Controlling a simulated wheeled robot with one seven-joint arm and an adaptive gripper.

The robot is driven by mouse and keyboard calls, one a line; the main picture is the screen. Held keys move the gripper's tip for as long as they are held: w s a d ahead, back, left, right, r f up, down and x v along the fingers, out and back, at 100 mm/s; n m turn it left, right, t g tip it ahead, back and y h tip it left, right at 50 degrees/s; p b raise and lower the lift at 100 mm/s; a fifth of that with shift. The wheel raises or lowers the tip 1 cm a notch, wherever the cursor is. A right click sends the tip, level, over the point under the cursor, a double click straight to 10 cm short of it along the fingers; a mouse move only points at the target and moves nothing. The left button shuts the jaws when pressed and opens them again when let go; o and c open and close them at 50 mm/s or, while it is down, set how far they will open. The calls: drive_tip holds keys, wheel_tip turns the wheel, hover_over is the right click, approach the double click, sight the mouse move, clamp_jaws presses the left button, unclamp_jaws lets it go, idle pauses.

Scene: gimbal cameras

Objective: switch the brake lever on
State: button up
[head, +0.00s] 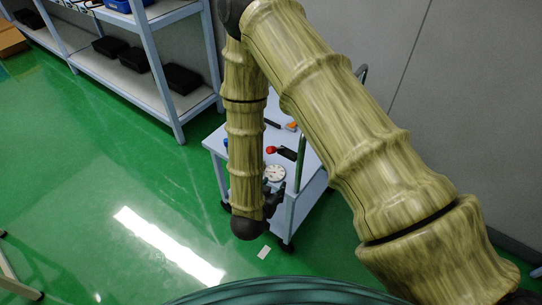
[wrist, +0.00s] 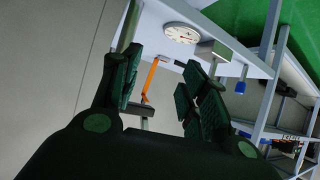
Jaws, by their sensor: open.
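A black piece with a red knob (head: 271,150) lies on the cart top in the head view. It looks like the brake lever, but I cannot be sure, and I cannot tell its switch position. My gripper (head: 273,198) is low at the near side of the cart, partly hidden behind my arm. In the wrist view my gripper (wrist: 160,85) has its dark green finger pads apart, with nothing held between them. An orange bar (wrist: 151,77) shows beyond the gap between the pads. The red knob is not clearly seen in the wrist view.
A white cart (head: 214,142) stands by the grey wall. A round dial gauge (head: 274,173) sits on it and also shows in the wrist view (wrist: 181,33). A small orange object (head: 291,126) lies farther back. Shelves (head: 150,85) hold black cases. Green floor is free at left.

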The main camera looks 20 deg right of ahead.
sight(268, 151)
drive_tip(key=a+r+m+h+b, duration=0.4)
drive_tip(key=a+r+m+h, duration=0.3)
drive_tip(key=r, duration=0.5)
drive_tip(key=shift+n+h, duration=0.3)
drive_tip(key=shift+h, duration=0.4)
drive_tip(key=p+x, duration=0.1)
drive_tip(key=x, duration=0.4)
drive_tip(key=p+x, duration=0.1)
drive_tip(key=x, duration=0.4)
drive_tip(key=shift+w+a+r, duration=0.2)
drive_tip(key=shift+w, duration=0.15)
clamp_jaws()
